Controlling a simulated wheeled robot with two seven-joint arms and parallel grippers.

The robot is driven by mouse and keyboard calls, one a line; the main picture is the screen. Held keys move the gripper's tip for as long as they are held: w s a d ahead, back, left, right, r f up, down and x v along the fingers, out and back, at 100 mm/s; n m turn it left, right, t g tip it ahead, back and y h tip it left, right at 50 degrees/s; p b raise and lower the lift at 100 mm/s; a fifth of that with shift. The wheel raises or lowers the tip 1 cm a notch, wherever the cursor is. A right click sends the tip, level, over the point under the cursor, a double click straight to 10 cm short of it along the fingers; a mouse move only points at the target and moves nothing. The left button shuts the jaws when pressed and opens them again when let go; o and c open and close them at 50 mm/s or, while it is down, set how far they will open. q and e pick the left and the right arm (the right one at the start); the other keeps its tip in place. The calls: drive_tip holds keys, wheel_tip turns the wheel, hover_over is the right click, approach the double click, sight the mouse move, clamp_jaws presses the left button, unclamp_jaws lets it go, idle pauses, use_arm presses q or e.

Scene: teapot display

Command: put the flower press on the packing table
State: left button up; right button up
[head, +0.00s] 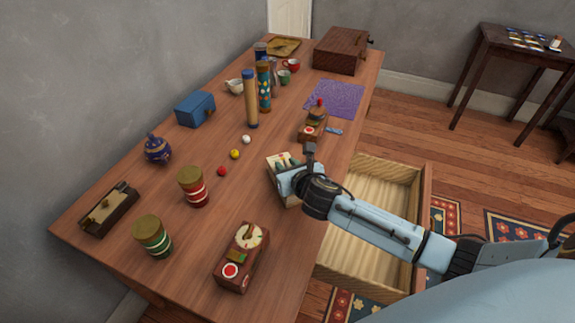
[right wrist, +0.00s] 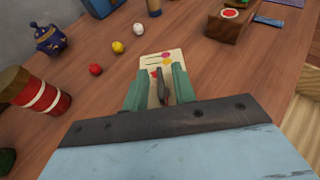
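The flower press, a small cream board with painted pink and yellow flowers, lies near the right edge of the long wooden table (head: 130,250). Its face (head: 273,160) shows beside my right gripper (head: 287,163). In the right wrist view the press (right wrist: 150,59) lies under and between the green fingers of the right gripper (right wrist: 158,92). The fingers are spread apart, with a dark upright part of the press between them. The gripper hides much of the press. A small dark table (head: 487,42) with cards on it stands at the far right. My left gripper is out of view.
A wooden box with a dial (head: 240,255) and another with a red-topped part (head: 312,125) stand near the press. Small balls (head: 235,154), striped canisters (head: 193,187) and a blue box (head: 195,109) stand left. An open drawer (head: 425,195) juts out below.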

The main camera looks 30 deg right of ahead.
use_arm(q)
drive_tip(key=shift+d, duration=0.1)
